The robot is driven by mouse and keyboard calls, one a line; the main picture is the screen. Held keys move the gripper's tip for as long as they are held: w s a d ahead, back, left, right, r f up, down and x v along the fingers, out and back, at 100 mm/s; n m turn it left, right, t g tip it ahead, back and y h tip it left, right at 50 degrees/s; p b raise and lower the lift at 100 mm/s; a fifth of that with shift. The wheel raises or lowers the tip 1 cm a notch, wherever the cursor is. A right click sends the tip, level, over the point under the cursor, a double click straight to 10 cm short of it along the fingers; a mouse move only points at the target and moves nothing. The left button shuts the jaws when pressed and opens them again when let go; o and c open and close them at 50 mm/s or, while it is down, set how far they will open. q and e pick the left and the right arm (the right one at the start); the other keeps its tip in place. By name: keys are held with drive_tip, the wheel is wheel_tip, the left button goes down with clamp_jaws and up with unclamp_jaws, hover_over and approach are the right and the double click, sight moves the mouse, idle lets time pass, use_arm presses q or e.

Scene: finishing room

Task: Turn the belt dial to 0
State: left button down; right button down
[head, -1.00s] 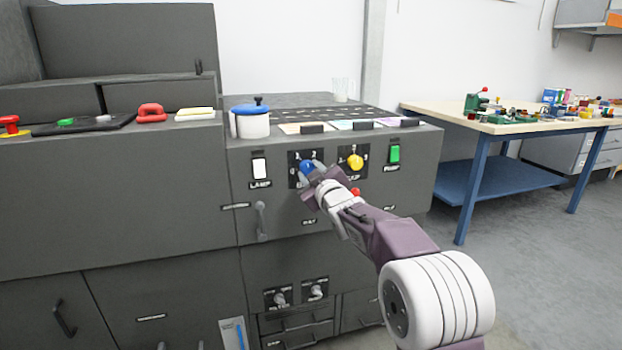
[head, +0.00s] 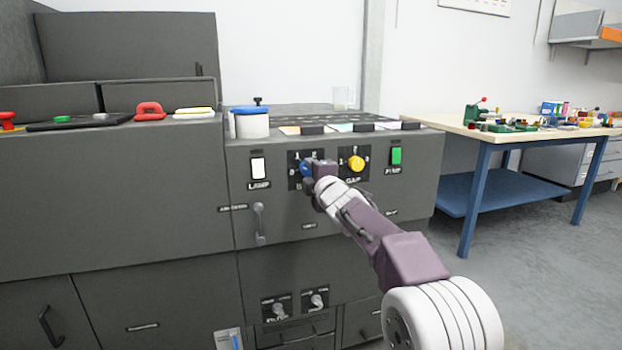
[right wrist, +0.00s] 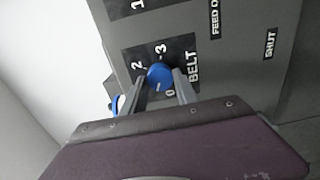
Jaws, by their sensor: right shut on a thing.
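The blue belt dial (head: 305,169) sits on a black plate on the front of the grey machine, left of the yellow gap dial (head: 356,163). My right gripper (head: 312,168) is at the blue dial and partly covers its plate. In the right wrist view the dial (right wrist: 159,76) sits between the two finger ends of the right gripper (right wrist: 163,82), which is shut on it. The numbers 2, 3 and 0 and the word BELT show around it. A small pale mark shows on the dial's side near the 0; its exact pointing is unclear. My left gripper is not in view.
A white lamp switch (head: 259,168) is left of the dial and a green switch (head: 396,156) is to the right. A small lever (head: 259,222) hangs below. A blue-lidded pot (head: 250,121) stands on the machine top. A workbench (head: 470,128) stands at right.

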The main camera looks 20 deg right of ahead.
drive_tip(key=n+b, duration=0.1)
drive_tip(key=n, duration=0.3)
drive_tip(key=shift+f, duration=0.1)
drive_tip(key=shift+n+b, duration=0.4)
drive_tip(key=shift+n, duration=1.7)
drive_tip(key=c, duration=0.9)
unclamp_jaws()
drive_tip(key=shift+c, duration=0.2)
drive_tip(key=shift+s, duration=0.1)
